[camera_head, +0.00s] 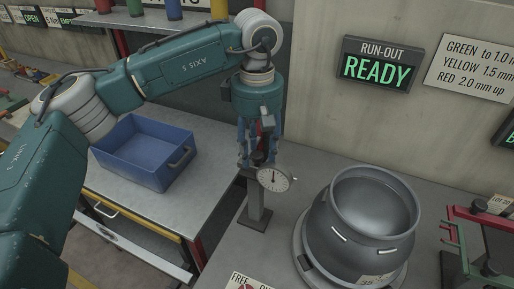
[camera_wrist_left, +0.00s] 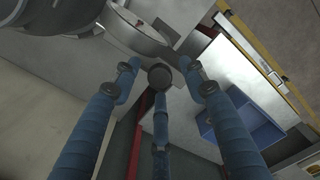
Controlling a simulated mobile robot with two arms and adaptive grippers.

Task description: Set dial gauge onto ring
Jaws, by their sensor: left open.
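The dial gauge (camera_head: 273,180), a round white face with a dark hand, is at the top of a dark grey post (camera_head: 256,205) on the bench. My left gripper (camera_head: 258,160) points down with its blue fingers just above and behind the gauge face. In the left wrist view its fingers (camera_wrist_left: 160,85) are spread with nothing held between them. Whether a finger touches the gauge is unclear. A large dark grey open-topped cylinder (camera_head: 335,240), likely the ring, stands right of the gauge on a round plate (camera_head: 301,245). My right gripper is not in view.
A blue crate (camera_head: 130,165) sits on the grey table at left, also in the left wrist view (camera_wrist_left: 205,127). A red and green fixture (camera_head: 450,228) stands at far right. A wall sign (camera_head: 377,64) reads RUN-OUT READY. A gap separates table and bench.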

